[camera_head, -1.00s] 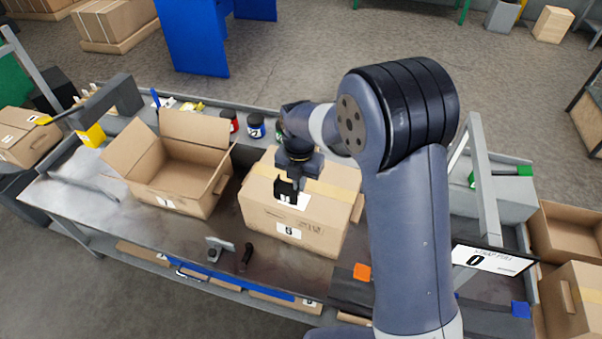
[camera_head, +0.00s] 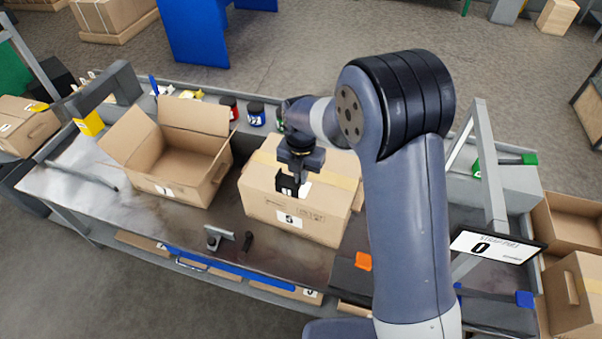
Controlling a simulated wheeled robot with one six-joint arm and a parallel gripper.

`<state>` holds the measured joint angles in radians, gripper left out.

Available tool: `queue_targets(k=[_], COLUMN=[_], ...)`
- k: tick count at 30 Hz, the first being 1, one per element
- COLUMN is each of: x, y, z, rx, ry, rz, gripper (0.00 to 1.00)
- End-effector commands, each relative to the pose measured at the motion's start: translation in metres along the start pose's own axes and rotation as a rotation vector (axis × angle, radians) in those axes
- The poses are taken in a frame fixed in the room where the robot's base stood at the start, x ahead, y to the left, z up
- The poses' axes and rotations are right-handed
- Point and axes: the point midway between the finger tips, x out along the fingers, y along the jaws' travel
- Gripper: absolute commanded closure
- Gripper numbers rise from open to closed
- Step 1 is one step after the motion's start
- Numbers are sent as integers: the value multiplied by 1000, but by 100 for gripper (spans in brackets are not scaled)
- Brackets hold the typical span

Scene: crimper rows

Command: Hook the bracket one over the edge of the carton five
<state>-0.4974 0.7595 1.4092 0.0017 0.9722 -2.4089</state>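A closed brown carton (camera_head: 325,215) stands on the bench near its middle. Its front label looks like a 5, but the digit is small. My gripper (camera_head: 297,167) points down over the carton's top, towards the front edge. It appears shut on a small black bracket (camera_head: 286,183) with a pale mark that I cannot read surely. The bracket is in front of the carton's top in this view, just behind the front top edge. I cannot tell whether it touches the carton. The fingertips are partly hidden by the bracket and wrist.
An open carton (camera_head: 163,189) stands left of the closed one, its flaps spread. A grey metal piece (camera_head: 217,236) and a dark handle-like piece (camera_head: 248,240) lie in front. Small jars (camera_head: 256,114) stand behind. A sign (camera_head: 492,250) and grey post are at right.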

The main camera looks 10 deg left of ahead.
Motion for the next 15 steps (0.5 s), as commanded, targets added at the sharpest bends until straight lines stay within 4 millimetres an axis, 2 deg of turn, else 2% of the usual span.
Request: queue_targets(k=[15], x=[40], y=[0], z=[0], rx=[0], ry=[1], rz=[-1], gripper=[100])
